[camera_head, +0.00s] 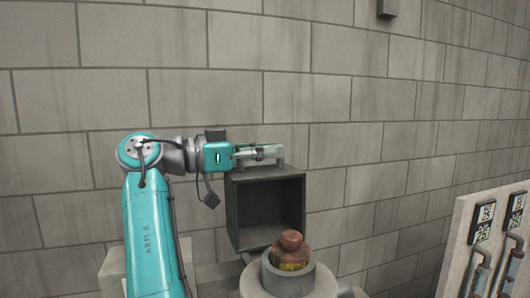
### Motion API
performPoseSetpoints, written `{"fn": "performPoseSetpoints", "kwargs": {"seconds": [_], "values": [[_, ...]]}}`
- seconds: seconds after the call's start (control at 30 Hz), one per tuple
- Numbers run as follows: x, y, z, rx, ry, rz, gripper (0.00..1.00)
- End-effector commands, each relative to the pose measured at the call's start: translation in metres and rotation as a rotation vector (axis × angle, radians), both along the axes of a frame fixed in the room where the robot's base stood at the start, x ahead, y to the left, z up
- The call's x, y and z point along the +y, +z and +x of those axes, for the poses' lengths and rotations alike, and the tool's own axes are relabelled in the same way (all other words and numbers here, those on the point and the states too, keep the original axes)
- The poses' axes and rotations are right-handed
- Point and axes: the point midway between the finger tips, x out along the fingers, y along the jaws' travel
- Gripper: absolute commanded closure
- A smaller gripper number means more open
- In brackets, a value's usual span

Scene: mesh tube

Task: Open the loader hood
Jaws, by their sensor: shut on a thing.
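The loader hood (238,212) is a dark grey box with an open front that shows its hollow inside. It stands behind and to the left of a round grey pedestal. A pale handle (280,156) shows on its top edge. My gripper (262,153) lies level at the top of the hood, reaching in from the left. It is shut on the handle, and its fingers partly hide it.
A round grey socket (288,277) on the pedestal holds a reddish-brown knobbed piece (291,242) with a yellowish band, just in front of the hood. A pale panel (460,245) with gauges and numbered labels stands at the right. A block wall (400,100) closes the back.

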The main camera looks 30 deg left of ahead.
Motion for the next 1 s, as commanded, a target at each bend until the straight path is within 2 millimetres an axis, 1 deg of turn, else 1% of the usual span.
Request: {"fn": "performPoseSetpoints", "kwargs": {"seconds": [0.03,0.07,0.1,0.13,0.17,0.43,0.57,0.8,1.0], "values": [[0.0,-0.001,0.0,0.001,-0.001,0.0,1.0],[0.0,-0.001,0.0,0.001,-0.001,0.0,0.81],[0.0,-0.001,0.0,0.002,-0.001,-0.001,0.71],[0.0,-0.001,0.0,0.002,-0.001,-0.001,0.64],[0.0,-0.001,0.0,0.002,-0.001,-0.001,0.59],[0.0,0.0,0.0,0.001,-0.001,0.0,0.59],[0.005,0.0,-0.005,0.001,0.0,0.0,0.59],[0.029,-0.001,-0.033,0.003,0.002,-0.002,0.59],[0.045,-0.001,-0.052,0.003,0.001,-0.002,0.59]]}}
